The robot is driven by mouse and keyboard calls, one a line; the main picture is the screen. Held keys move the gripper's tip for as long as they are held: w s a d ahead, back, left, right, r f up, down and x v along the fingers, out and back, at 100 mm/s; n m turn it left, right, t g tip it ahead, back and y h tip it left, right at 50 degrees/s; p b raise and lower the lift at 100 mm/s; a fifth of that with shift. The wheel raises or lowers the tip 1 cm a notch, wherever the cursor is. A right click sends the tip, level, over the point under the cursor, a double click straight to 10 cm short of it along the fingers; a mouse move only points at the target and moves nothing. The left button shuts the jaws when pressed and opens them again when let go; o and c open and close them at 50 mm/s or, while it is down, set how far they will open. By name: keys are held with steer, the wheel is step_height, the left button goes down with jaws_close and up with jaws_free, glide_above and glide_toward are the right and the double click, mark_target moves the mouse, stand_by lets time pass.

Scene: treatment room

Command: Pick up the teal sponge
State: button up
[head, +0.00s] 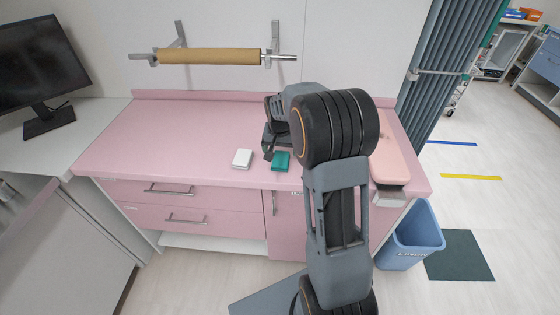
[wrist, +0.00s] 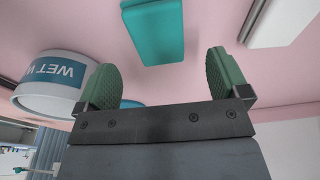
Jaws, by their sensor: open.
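The teal sponge (head: 281,161) lies on the pink counter near its front edge, just right of a white block. It also shows in the wrist view (wrist: 153,30) as a teal block at the top, beyond my fingertips. My gripper (wrist: 161,62) is open, with green pads apart and pink counter visible between them. The sponge is not between the pads. In the head view my gripper (head: 270,148) is beside and slightly behind the sponge, partly hidden by my own arm. A small teal patch (wrist: 130,103) shows low between the pads; I cannot tell what it is.
The white block (head: 242,158) lies left of the sponge. A wet-wipes tub (wrist: 55,85) is close to the left pad in the wrist view. A pink padded rest (head: 375,160) is at the pink counter's (head: 180,130) right end. The counter's left part is clear.

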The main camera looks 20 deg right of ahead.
mark_target(280, 158)
steer(key=shift+w+f+p, duration=0.1)
steer(key=shift+f+p, duration=0.2)
steer(key=shift+f, duration=2.1)
steer(key=c, duration=1)
steer(key=shift+r, duration=0.1)
